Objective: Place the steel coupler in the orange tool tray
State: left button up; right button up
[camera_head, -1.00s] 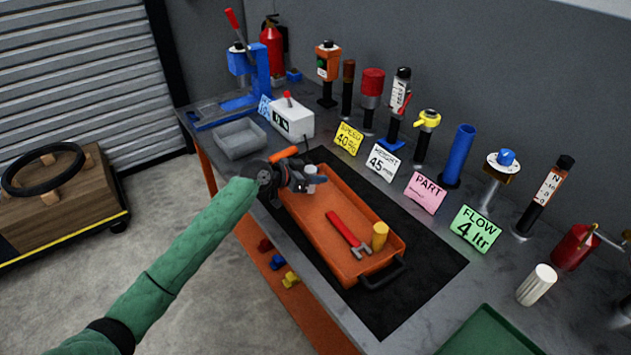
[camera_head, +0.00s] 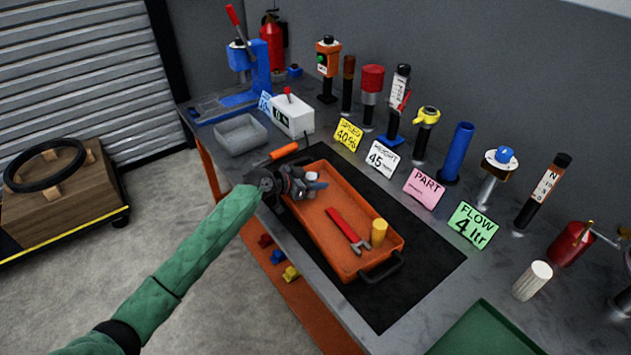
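The orange tool tray (camera_head: 317,222) lies on the black mat of the bench. A red open-ended wrench (camera_head: 347,231) and a yellow cylinder (camera_head: 378,232) are in it. My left gripper (camera_head: 310,184) is low at the tray's far left end, over its inside. A small silver-grey piece (camera_head: 311,177), which looks like the steel coupler, is at its fingertips. The gripper partly hides it, and I cannot tell whether the fingers grip it or whether it touches the tray floor. My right gripper is not in view.
An orange-handled screwdriver (camera_head: 284,152) lies beyond the tray's left end. A grey bin (camera_head: 240,134) and a white switch box (camera_head: 292,117) stand farther left. Sign cards and several posts line the back. A ribbed pale cylinder (camera_head: 532,281) and a green tray (camera_head: 485,330) are at right.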

pick_arm(q)
jog(key=o, duration=0.4)
jog(key=shift+c, duration=0.2)
jog(key=shift+r, duration=0.15)
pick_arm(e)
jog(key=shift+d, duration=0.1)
pick_arm(q)
jog(key=shift+a, duration=0.1)
jog(key=shift+s+a, duration=0.2)
jog(key=shift+a, duration=0.05)
jog(key=shift+b+v, duration=0.5)
jog(key=shift+v, duration=0.45)
jog(key=b+v, duration=0.2)
jog(key=v, duration=0.6)
jog(key=shift+b, duration=0.35)
jog(key=shift+s+a+r, duration=0.3)
jog(key=shift+a+r, duration=0.15)
jog(key=shift+a, duration=0.05)
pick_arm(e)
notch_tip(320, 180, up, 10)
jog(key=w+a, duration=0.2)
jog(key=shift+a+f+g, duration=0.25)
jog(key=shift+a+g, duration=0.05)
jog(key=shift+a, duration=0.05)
